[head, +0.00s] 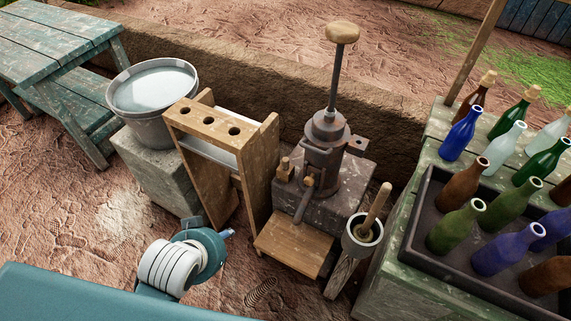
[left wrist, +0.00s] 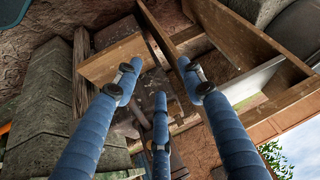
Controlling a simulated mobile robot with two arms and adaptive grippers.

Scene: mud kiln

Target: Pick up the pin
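A small wooden peg (head: 285,169), which looks like the pin, stands on the dark block beside the iron press (head: 326,140). I cannot be sure that it is the pin. My left gripper (head: 228,233) is low, in front of the wooden rack, to the left of and nearer than the peg, and apart from it. In the left wrist view, its blue fingers (left wrist: 158,84) are spread with nothing between them. I cannot make out the peg in that view. My right gripper is in neither view.
The wooden rack (head: 213,127) with holes stands left of the press. A bucket (head: 154,100) sits on a stone block. A mortar with a pestle (head: 375,208) stands at right, beside a bench with several bottles (head: 461,136). A wooden step (head: 294,245) lies before the press.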

